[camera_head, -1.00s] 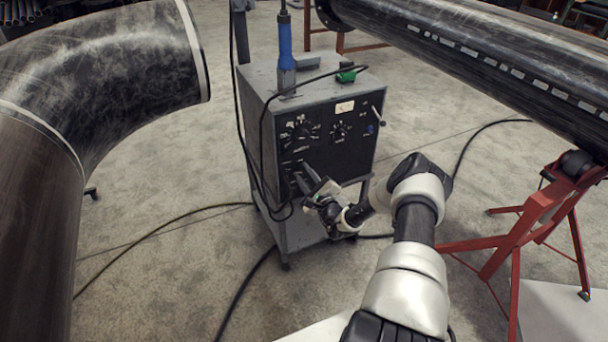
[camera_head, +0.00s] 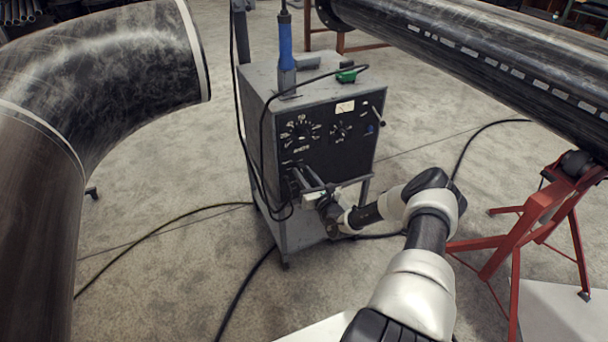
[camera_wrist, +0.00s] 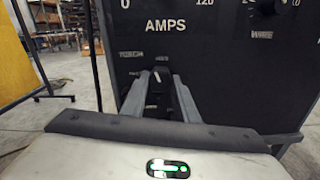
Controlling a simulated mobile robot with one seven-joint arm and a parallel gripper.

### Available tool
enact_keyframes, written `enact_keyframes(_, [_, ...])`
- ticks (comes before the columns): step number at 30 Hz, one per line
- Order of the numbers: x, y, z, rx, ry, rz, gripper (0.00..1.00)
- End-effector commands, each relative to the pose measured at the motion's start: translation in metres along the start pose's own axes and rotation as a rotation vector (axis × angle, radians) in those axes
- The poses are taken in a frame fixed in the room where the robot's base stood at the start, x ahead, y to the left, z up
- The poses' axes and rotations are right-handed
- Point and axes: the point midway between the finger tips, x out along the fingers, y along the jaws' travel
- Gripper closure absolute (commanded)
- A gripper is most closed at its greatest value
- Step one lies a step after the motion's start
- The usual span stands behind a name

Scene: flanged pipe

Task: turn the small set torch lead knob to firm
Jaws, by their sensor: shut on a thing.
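The small dark knob (camera_wrist: 155,92) is low on the black front panel of the grey welding set (camera_head: 312,135), under the AMPS dial. In the wrist view it stands between the two fingers of my gripper (camera_wrist: 157,84), which is shut on it. A pale mark shows at the knob's top, pointing about upward. Two small pale labels lie above the knob, one to the upper left (camera_wrist: 131,55) and one nearly straight above (camera_wrist: 162,58); both are too blurred to read surely. In the head view my gripper (camera_head: 300,180) covers the knob.
A large dial (camera_head: 300,132) and a smaller one (camera_head: 340,130) sit higher on the panel. A bar handle (camera_head: 378,115) juts out at the right. Dark cables hang at the left side. A red pipe stand (camera_head: 530,220) is to the right.

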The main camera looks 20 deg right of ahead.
Motion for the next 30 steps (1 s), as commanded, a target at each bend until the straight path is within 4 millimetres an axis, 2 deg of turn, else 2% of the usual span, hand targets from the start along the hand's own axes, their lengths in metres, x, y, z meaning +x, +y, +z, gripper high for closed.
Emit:
enact_keyframes(6, [-0.0007, -0.0001, -0.0013, 0.159, 0.003, -0.001, 0.95])
enact_keyframes(13, [-0.0010, 0.0001, -0.0015, 0.268, 0.002, -0.001, 0.95])
enact_keyframes(30, [-0.0008, 0.0007, -0.0018, 0.324, 0.004, 0.000, 0.95])
